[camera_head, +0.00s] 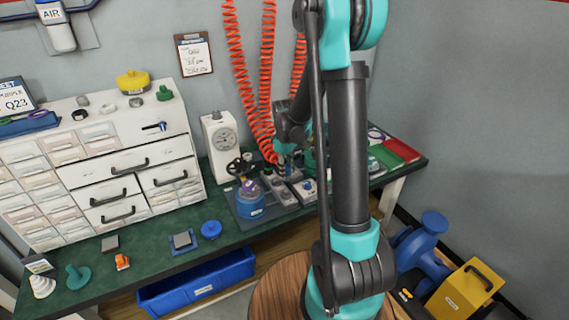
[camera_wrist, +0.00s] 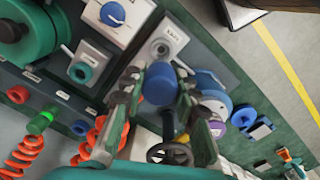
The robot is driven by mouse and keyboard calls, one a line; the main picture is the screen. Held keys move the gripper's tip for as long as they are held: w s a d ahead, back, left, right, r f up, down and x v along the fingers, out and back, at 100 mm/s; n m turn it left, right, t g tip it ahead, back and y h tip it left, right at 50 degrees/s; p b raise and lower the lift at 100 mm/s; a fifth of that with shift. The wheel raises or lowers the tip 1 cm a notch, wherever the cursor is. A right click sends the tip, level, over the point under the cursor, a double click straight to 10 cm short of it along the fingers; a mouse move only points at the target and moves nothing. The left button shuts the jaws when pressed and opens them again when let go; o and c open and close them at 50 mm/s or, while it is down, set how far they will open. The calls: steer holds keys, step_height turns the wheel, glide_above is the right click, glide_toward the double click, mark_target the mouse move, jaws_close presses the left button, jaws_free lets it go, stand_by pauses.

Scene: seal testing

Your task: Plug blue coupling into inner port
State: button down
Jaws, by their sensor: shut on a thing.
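My gripper (camera_wrist: 160,100) is shut on the blue coupling (camera_wrist: 160,83), which sits between its fingertips in the wrist view. In the head view my gripper (camera_head: 287,148) is over the bench among the hoses, and the arm hides part of it. In the wrist view a grey block with a round, empty-looking port (camera_wrist: 160,48) lies just beyond the coupling, which appears apart from it. The labels are too small to read, so I cannot tell which is the inner port.
A block with a blue knob (camera_wrist: 112,14) stands beside the ports. A black handwheel (camera_wrist: 170,152) and a blue pot (camera_head: 250,203) stand close by. Red coiled hoses (camera_head: 240,75) hang behind. A white gauge (camera_head: 220,143) and a drawer cabinet (camera_head: 110,165) are to the left.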

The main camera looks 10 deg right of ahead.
steer(key=shift+f, duration=2.65)
steer(key=shift+f, duration=1.4)
steer(key=c, duration=1.1)
jaws_free()
step_height(320, 180, up, 12)
steer(key=shift+a+f, duration=0.1)
steer(key=shift+s, duration=0.1)
steer(key=s+d+m+t, duration=0.2)
steer(key=s+m, duration=0.2)
steer(key=s, duration=0.7)
steer(key=s+d+r+m+t, duration=0.1)
steer(key=s+m, duration=0.4)
steer(key=s, duration=0.5)
steer(key=shift+s+d+t, duration=0.4)
steer(key=shift+d+t, duration=0.1)
steer(key=shift+d, duration=0.15)
